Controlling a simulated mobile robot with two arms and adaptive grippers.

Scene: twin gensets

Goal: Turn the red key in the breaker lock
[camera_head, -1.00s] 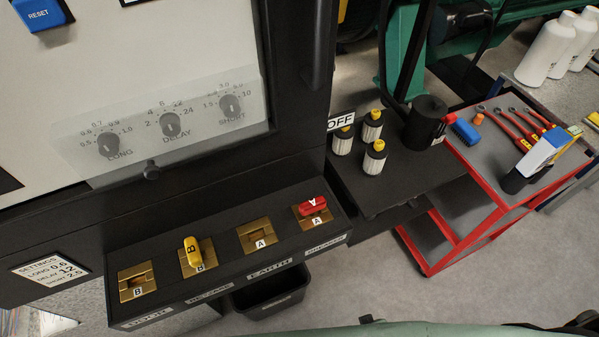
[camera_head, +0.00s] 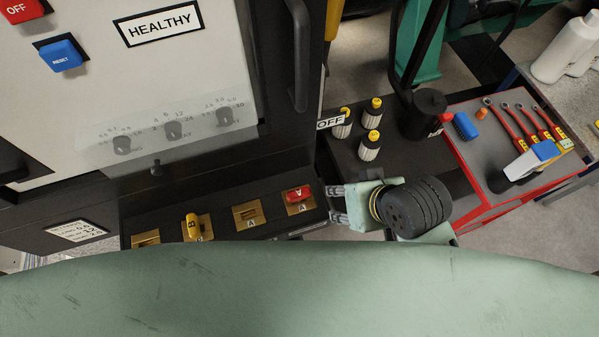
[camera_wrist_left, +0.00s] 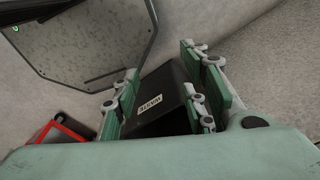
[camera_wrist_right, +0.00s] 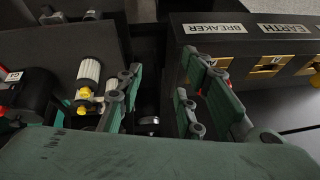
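The red key (camera_head: 298,193), marked A, sits in the brass breaker lock (camera_head: 303,208) at the right end of the black lock shelf. My right gripper (camera_head: 336,203) is just right of it, its two fingers apart and pointing left at the shelf end, not touching the key. In the right wrist view the right gripper (camera_wrist_right: 160,88) is open with nothing between the fingers. A bit of red shows behind its right finger, and the BREAKER label (camera_wrist_right: 214,28) is above. My left gripper (camera_wrist_left: 163,95) is open and empty above a black waste bin (camera_wrist_left: 172,84).
A yellow key (camera_head: 191,228) stands in another lock, left of the empty earth lock (camera_head: 248,214). A red cart (camera_head: 461,165) with tools is at right. A door handle (camera_head: 299,55) juts above the shelf.

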